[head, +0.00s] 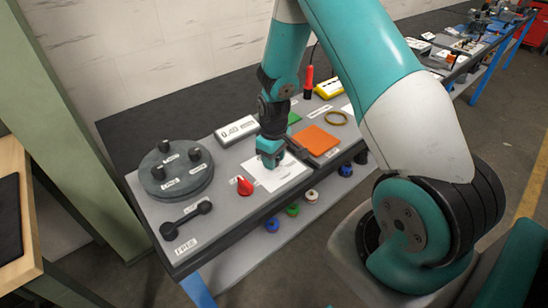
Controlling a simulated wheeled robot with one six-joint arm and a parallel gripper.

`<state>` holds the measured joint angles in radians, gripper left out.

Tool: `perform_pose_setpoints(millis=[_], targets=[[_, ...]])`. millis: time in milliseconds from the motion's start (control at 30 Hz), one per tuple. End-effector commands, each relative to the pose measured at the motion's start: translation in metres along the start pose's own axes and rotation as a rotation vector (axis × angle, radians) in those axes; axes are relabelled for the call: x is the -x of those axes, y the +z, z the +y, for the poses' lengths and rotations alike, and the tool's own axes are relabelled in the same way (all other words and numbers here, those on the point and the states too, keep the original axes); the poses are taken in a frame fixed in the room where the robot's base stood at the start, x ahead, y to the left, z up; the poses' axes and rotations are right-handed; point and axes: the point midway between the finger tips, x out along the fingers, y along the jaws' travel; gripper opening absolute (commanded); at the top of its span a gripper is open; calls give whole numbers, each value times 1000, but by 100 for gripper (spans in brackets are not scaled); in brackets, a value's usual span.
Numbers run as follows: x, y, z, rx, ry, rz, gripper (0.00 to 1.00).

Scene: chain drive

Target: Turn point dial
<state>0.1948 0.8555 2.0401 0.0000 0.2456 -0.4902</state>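A small red pointer-shaped knob (245,186), which looks like the point dial, sits on the grey bench top (222,199). It is just left of a white sheet. My gripper (270,164) points down over the white sheet (287,176), to the right of the red knob and a little behind it. The gripper looks apart from the knob. Its fingers are too small here to tell whether they are open or shut, and nothing shows between them.
A dark round plate with several pegs (176,185) stands at the left. A black dumbbell-shaped part (187,218) lies before it. A white display box (237,130) is behind. An orange block (315,140) lies right of my gripper.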

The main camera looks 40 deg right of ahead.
Motion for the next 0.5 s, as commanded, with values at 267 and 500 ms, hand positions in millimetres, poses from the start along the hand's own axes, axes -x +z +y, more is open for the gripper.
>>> perform_pose_setpoints(millis=[267, 500], targets=[[0, 0, 0, -4, 0, 0, 13], [0, 0, 0, -68, 0, -1, 13]])
